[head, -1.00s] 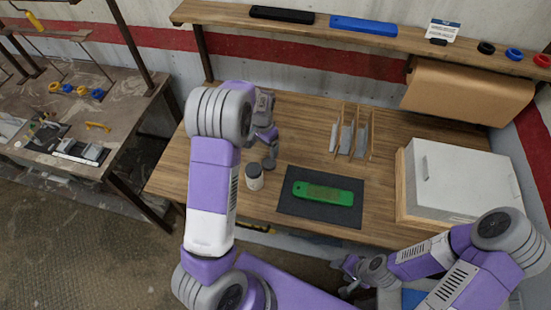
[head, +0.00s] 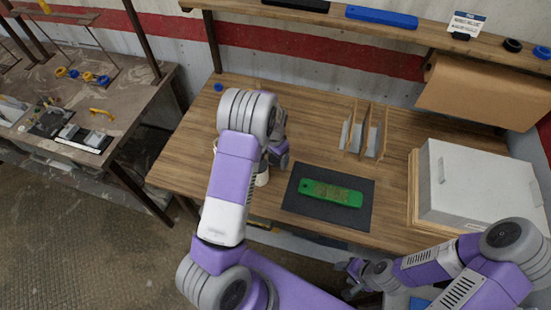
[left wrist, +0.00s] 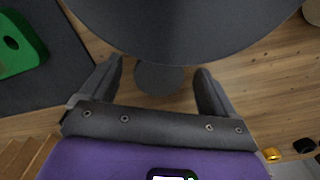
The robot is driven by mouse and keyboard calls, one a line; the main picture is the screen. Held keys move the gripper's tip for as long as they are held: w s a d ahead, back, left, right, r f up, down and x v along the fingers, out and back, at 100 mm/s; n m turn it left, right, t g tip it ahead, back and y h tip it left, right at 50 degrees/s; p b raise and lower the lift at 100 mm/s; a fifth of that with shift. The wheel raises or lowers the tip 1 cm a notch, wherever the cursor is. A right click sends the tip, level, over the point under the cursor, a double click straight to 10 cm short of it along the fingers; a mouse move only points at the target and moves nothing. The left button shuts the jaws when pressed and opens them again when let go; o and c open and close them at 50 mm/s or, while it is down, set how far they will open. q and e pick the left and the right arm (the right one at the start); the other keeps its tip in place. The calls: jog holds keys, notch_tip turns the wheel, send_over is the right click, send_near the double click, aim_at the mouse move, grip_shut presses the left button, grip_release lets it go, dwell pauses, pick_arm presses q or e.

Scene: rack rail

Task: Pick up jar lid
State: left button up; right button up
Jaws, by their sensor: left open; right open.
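A pale jar (head: 263,179) stands on the wooden bench, left of the dark mat, mostly hidden behind my left arm. In the left wrist view a large dark grey disc (left wrist: 195,28), which looks like the jar lid seen from above, fills the top edge, close to the camera. A smaller dark grey round piece (left wrist: 158,79) lies on the wood between the fingers, partly covered by the disc. My left gripper (left wrist: 160,70) is open and empty beside the disc; contact cannot be told. My right gripper (head: 353,278) is open, low at the bench front.
A green plate (head: 331,193) lies on the dark mat (head: 300,206). A wooden rack (head: 363,140) stands behind it and a pale box (head: 480,185) at the right. A small blue ring (head: 218,87) is at the back left. A shelf (head: 400,35) runs overhead.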

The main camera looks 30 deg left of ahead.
pick_arm(q)
jog(key=shift+c, duration=0.5)
jog(key=c, duration=1)
